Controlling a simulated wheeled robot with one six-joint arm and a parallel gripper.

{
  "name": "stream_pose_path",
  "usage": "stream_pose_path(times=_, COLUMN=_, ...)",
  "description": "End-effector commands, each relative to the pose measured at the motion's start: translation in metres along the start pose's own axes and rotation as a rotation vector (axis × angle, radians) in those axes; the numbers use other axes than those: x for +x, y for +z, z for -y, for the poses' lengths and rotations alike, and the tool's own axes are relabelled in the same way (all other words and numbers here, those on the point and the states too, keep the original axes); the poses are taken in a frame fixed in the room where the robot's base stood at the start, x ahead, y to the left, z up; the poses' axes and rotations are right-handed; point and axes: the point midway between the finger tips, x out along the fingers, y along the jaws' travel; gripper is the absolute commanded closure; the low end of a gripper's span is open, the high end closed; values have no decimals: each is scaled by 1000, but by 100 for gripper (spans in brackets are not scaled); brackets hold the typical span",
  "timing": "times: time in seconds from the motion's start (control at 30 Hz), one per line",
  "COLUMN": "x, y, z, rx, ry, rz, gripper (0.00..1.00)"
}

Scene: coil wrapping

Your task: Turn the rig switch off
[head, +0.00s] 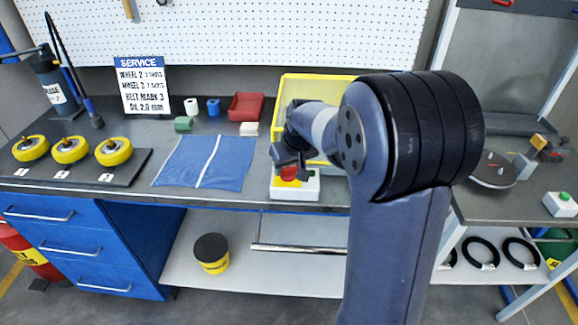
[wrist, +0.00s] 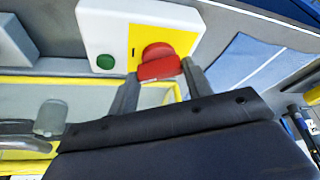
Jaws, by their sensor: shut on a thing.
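The rig switch (head: 297,190) is a white box at the front edge of the bench. It has a yellow plate, a red knob (head: 290,173) and a green button. In the wrist view the switch box (wrist: 105,30) is at the top, with the green button (wrist: 106,62) left of the red knob (wrist: 158,54). My gripper (wrist: 160,76) is at the red knob, its two fingers on either side of the knob's red handle, shut on it. In the head view my gripper (head: 290,165) is over the switch and partly hides it.
A yellow bin (head: 300,85) stands behind the switch, partly hidden by my arm. A blue cloth (head: 204,162) lies to the left. Yellow wheels (head: 70,149) sit on a dark tray farther left. Another white box with a green button (head: 561,204) is on the right bench.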

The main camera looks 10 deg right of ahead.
Motion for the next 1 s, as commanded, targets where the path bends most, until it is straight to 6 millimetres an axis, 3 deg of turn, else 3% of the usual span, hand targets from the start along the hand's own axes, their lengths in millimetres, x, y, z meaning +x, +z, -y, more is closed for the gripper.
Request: stream_pose_path(times=1.0, x=2, y=-4, z=-4, rx=-845, ry=-350, rz=2, gripper=76)
